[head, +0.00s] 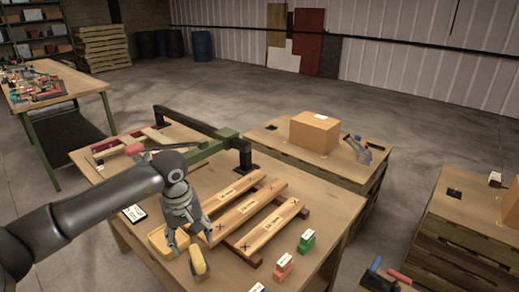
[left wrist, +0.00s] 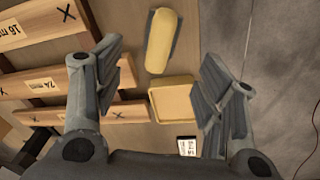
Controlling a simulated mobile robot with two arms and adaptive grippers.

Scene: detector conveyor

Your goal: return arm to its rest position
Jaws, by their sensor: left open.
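My left gripper (head: 188,238) is open and empty above the wooden table (head: 140,237). In the left wrist view its two fingers (left wrist: 168,85) are spread wide apart. A rounded yellow and grey detector (head: 200,263) lies on the table just in front of the fingertips; it also shows in the left wrist view (left wrist: 160,40), apart from both fingers. A shallow yellow tray (head: 157,241) lies beside it, partly hidden by the gripper, and shows between the fingers in the left wrist view (left wrist: 173,97). My right gripper is out of view.
Several labelled planks with X marks, one of them a near plank (head: 265,232), lie right of the gripper. A green block (head: 306,241) and an orange block (head: 284,266) stand near the table's right edge. A dark and green frame (head: 205,140) runs along the back.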

